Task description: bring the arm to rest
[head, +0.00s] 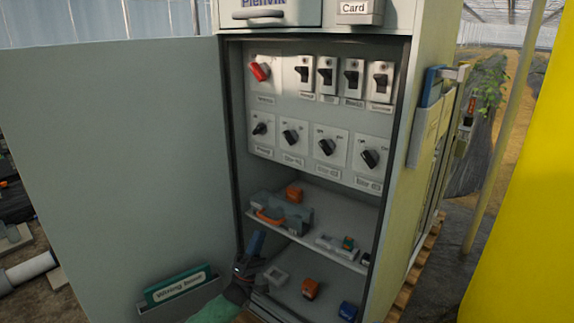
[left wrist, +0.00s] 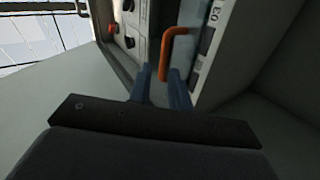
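My left gripper (head: 256,241) is low in the head view, at the open cabinet's lower left front. It is partly hidden, and one bluish finger shows best. In the left wrist view its two blue fingers (left wrist: 162,80) stand apart with a gap between them, so it is open. A bent orange handle (left wrist: 176,42) lies just past the fingertips; I see no grip on it. In the head view the orange handle (head: 269,217) is on a grey-green unit (head: 296,216) on the upper shelf, above the gripper. My right gripper is not in view.
The cabinet door (head: 115,150) stands open at left, with a green booklet (head: 180,284) in its pocket. Switches and knobs (head: 326,147) fill the back panel. Small parts, including an orange block (head: 310,288) and a blue one (head: 348,311), sit on the lower shelf. Yellow fills the right edge.

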